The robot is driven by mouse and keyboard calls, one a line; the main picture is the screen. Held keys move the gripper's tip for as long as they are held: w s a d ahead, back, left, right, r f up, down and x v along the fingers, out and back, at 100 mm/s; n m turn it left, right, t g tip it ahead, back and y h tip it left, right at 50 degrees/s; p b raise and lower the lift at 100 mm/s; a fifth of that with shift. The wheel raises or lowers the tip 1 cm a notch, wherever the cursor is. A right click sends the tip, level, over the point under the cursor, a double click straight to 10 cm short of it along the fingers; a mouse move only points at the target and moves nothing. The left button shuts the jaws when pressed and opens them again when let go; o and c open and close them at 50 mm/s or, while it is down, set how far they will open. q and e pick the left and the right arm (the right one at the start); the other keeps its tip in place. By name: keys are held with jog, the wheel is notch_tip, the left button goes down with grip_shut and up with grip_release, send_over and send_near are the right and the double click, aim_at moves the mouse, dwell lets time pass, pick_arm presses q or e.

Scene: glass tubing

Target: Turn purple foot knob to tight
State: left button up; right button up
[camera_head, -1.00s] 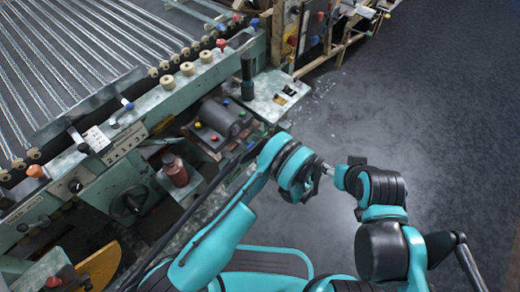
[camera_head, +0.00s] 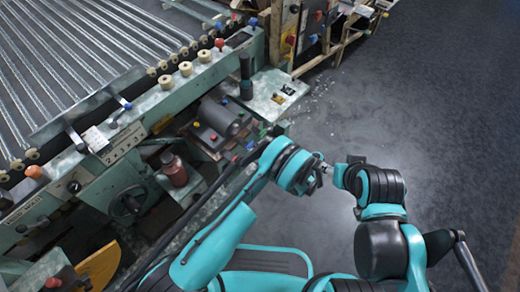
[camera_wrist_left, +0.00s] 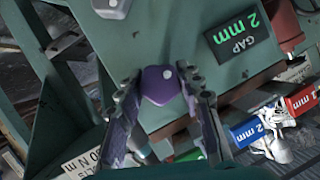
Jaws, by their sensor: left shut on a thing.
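The purple foot knob (camera_wrist_left: 161,85) shows in the left wrist view, with a small white dot on its face toward the upper right. It stands against a green machine face. My left gripper (camera_wrist_left: 157,90) has one finger on each side of it and is shut on it. The fingertips partly cover the knob's sides. In the head view the knob and the left gripper cannot be made out; only my arm links show. My right gripper is not visible in either view.
A green "GAP 2 mm" display (camera_wrist_left: 241,37) is above right of the knob. Blue (camera_wrist_left: 252,131) and red (camera_wrist_left: 300,100) "2 mm" tags lie to the right. In the head view, the machine with glass tubes (camera_head: 60,60) fills the left; grey floor (camera_head: 430,110) is open on the right.

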pick_arm(q)
jog(key=shift+m+g+y, duration=0.4)
jog(key=shift+m, duration=0.3)
jog(key=o, duration=1.2)
jog(key=shift+c, duration=0.2)
